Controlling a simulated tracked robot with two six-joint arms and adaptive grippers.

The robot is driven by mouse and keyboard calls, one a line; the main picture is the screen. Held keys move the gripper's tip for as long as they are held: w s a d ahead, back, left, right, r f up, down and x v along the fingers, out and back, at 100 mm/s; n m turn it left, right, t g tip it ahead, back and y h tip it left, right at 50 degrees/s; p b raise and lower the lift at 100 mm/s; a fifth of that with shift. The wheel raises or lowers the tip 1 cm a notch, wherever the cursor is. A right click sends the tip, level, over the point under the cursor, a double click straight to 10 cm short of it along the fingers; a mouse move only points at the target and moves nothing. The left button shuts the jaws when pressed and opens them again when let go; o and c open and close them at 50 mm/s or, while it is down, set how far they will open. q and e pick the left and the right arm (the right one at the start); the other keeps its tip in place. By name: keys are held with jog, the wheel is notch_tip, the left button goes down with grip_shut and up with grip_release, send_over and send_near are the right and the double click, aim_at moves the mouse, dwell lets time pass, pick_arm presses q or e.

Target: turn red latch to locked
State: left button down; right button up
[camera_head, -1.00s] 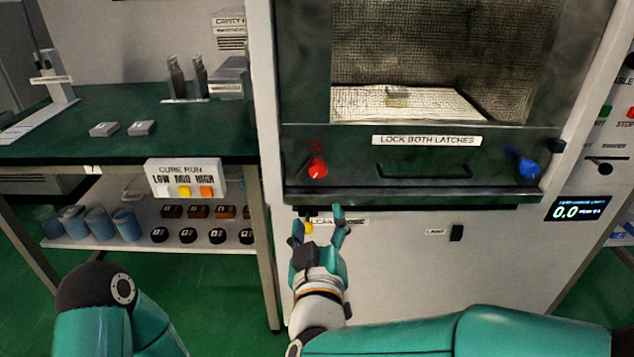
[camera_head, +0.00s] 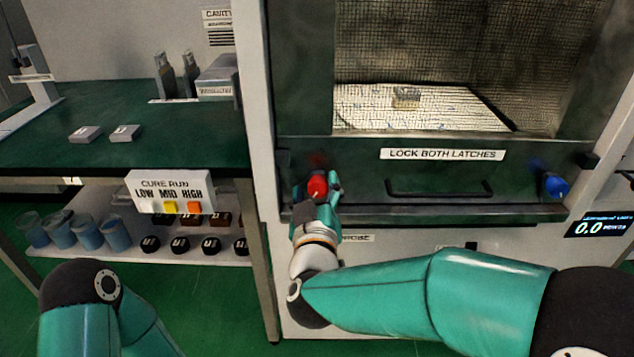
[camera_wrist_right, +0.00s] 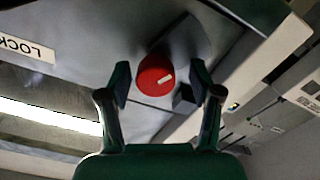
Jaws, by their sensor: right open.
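The red latch (camera_head: 317,187) is a round knob on the left of the dark green door front. It also shows in the right wrist view (camera_wrist_right: 155,76), with a short white mark on its face. My right gripper (camera_head: 322,192) is at the latch; in the wrist view its open fingers (camera_wrist_right: 160,84) stand on both sides of the knob with gaps showing. I cannot tell whether either finger touches it. The blue latch (camera_head: 554,186) is at the right end of the same door front. My left gripper is out of view.
A label reading LOCK BOTH LATCHES (camera_head: 442,154) is on the door above a dark handle (camera_head: 440,188). A green-topped bench (camera_head: 60,145) with a CURE RUN button box (camera_head: 170,191) stands at left. A display (camera_head: 598,228) reads 0.0.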

jog(key=shift+w+d, duration=0.1)
jog(key=shift+d, duration=0.1)
jog(key=shift+d, duration=0.1)
jog(key=c, duration=1.1)
jog(key=shift+c, duration=0.2)
jog(key=shift+m, duration=0.3)
jog(key=m+b, duration=0.2)
jog(key=m, duration=0.1)
jog(key=shift+f+b, duration=0.1)
jog(key=shift+b, duration=0.2)
jog(key=m+b, duration=0.3)
jog(key=m, duration=0.2)
jog(key=shift+m, duration=0.3)
jog(key=m+b, duration=0.4)
jog(key=m, duration=0.1)
jog(key=shift+m+b, duration=1)
jog(key=shift+m, duration=0.9)
